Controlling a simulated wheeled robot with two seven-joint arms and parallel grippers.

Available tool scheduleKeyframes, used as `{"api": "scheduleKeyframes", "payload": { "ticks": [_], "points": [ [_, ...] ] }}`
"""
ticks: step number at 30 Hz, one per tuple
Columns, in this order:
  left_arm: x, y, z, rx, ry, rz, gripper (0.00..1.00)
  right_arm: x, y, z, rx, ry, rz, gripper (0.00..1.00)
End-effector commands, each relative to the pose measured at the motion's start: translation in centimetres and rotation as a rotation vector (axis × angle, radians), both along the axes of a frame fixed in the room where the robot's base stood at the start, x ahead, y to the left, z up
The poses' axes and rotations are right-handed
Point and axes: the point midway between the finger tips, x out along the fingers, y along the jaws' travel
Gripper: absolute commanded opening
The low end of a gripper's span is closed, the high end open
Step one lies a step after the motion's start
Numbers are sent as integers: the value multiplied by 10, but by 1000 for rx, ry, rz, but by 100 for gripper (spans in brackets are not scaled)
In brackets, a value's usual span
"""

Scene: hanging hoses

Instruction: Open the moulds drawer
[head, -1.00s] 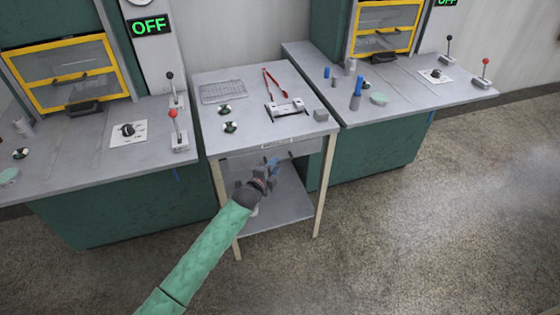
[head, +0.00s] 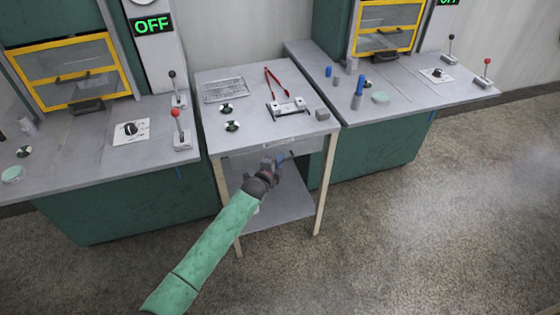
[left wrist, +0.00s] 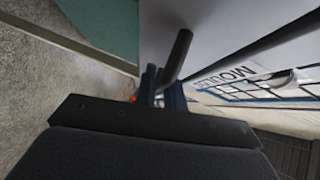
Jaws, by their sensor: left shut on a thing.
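The moulds drawer (head: 250,161) is the grey front under the top of the small middle table. Its label reads "MOUL…" in the left wrist view (left wrist: 234,75), on the strip above the drawer front. The drawer handle (left wrist: 177,58) is a dark bar standing out from the front; its end also shows in the head view (head: 291,154). My left gripper (head: 281,159) is at the drawer front, its blue fingers (left wrist: 162,92) shut on the handle. The drawer looks closed or nearly so; my gripper hides part of it. My right gripper is out of view.
The table top (head: 255,105) holds a wire rack (head: 226,90), red tongs (head: 280,88) and small metal pieces. A lower shelf (head: 285,207) is under the drawer. Green benches (head: 110,200) flank the table on both sides. The floor in front (head: 420,230) is clear.

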Motion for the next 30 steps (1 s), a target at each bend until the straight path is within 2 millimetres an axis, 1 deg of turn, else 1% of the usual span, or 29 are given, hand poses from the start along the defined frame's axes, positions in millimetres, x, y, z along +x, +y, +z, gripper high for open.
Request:
{"api": "scheduleKeyframes", "payload": {
  "ticks": [5, 8, 9, 11, 12, 14, 20, 21, 27, 30],
  "points": [
    [-3, -1, 0, 0, 1, 0, 0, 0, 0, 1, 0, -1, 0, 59],
    [-11, -3, -1, 0, 3, 0, 0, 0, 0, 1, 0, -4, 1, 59],
    [-16, -5, -1, 0, 3, 0, 0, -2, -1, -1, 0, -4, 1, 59],
    [-25, -8, 0, 0, 4, 0, 0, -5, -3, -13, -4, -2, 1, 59],
    [-33, -10, 0, -1, 5, 0, 0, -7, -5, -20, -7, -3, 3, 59],
    [-46, -15, 1, -1, 4, 0, 0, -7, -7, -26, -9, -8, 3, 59],
    [-99, -32, 0, -1, 5, 0, 0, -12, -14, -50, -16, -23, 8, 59],
    [-111, -35, 0, -1, 6, 0, 0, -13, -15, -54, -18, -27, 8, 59],
    [-161, -52, -1, -1, 5, 0, 0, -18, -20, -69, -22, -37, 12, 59],
    [-182, -58, -1, 0, 4, 0, 0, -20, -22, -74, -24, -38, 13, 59]
  ]
}}
